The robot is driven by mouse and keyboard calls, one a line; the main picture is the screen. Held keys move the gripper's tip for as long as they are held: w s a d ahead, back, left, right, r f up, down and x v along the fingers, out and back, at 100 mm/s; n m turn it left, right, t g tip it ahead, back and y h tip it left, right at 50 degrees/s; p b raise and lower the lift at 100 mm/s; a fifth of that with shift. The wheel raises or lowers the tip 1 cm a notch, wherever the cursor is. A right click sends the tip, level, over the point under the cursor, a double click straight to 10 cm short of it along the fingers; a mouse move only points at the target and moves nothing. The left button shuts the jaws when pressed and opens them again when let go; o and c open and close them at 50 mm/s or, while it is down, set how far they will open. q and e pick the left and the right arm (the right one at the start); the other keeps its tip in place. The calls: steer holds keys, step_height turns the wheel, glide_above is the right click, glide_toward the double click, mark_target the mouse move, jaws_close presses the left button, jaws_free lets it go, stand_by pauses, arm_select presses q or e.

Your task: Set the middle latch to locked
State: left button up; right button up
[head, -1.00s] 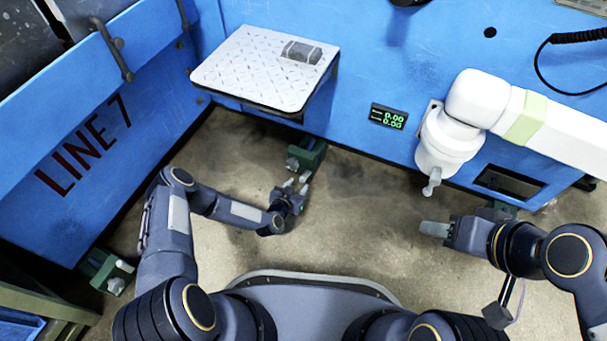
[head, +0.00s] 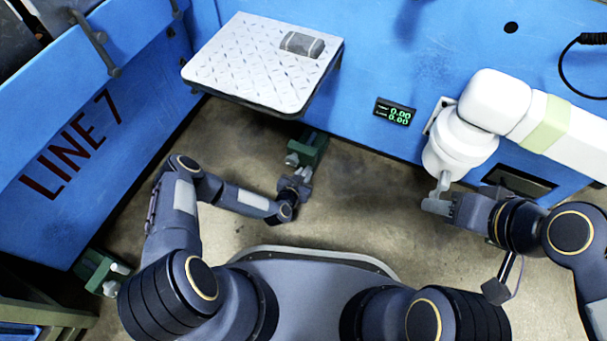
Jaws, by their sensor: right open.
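The middle latch is a dark green block (head: 312,148) with a light grey handle (head: 292,159), low on the floor under the white tread-plate shelf. My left gripper (head: 300,174) is right at the latch, just in front of its handle. Its fingers are small and overlap the handle, so I cannot tell whether they touch or grip it. The latch's setting is not readable. My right gripper (head: 437,205) is open, far to the right of the latch, under the white arm's tool tip.
A second green latch (head: 95,272) sits at the lower left by the blue LINE 7 panel (head: 110,110). The shelf (head: 250,65) carries a grey block (head: 302,44) and overhangs the middle latch. A white robot arm (head: 497,98) reaches in from the right. Floor between my grippers is clear.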

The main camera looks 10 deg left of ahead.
mark_target(306, 171)
arm_select(q)
jaws_close()
steer(key=shift+w+r+g+p, duration=0.1)
steer(key=shift+r+g+p, duration=0.25)
steer(key=shift+p, duration=0.25)
steer(key=r+g+p, duration=0.1)
steer(key=p, duration=0.1)
steer(key=w+g+y+p, duration=0.1)
steer(key=p, duration=0.2)
steer(key=shift+d+r+g, duration=0.2)
steer(key=shift+r+g, duration=0.15)
steer(key=shift+w+d+r+g+y+p, duration=0.1)
steer(key=shift+w+g+y+p, duration=0.3)
steer(key=shift+g, duration=0.3)
steer(key=shift+w+r+g, duration=0.1)
steer(key=shift+w+g, duration=0.05)
steer(key=shift+g, duration=0.85)
